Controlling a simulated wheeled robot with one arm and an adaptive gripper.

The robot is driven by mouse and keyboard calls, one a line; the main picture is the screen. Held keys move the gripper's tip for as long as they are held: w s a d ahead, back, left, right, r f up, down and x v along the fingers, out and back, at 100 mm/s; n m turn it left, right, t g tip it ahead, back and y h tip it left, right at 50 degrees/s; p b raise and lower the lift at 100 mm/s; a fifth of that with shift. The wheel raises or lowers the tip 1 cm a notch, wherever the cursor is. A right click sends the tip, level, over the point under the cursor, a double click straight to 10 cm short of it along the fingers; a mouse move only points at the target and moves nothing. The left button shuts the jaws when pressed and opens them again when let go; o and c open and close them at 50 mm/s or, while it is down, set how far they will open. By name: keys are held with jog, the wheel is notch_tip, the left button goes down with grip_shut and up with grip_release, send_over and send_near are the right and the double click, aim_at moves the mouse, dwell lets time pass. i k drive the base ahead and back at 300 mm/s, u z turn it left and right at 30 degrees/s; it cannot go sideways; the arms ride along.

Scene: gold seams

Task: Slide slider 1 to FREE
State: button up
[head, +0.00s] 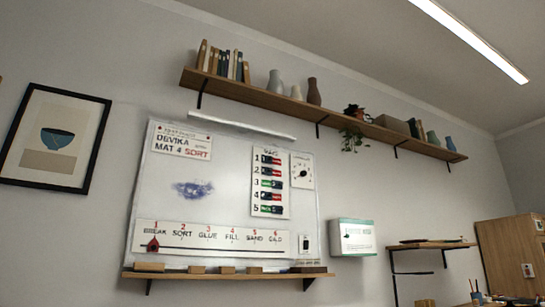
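On the whiteboard (230,200) hangs a white panel (285,208) with rows numbered 1 to 5, each with a small dark slider. Slider 1 (271,159) is the top row; red shows beside its dark part, as in row 2. The lettering is too small to read, so I cannot tell the word by slider 1. My gripper is not in view.
A strip (210,240) with a red house-shaped marker (153,244) at BREAK runs along the board's bottom. A dial (302,172) is right of the panel. A ledge (225,275) with blocks juts out below; a long shelf (330,120) is above.

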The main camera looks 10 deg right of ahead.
aim_at(266, 159)
jog(key=u, duration=0.3)
jog(key=k, duration=0.2)
jog(key=z, duration=1)
jog(key=i, duration=0.7)
jog(key=u, duration=0.6)
jog(key=i, duration=0.55)
jog(key=u, duration=0.65)
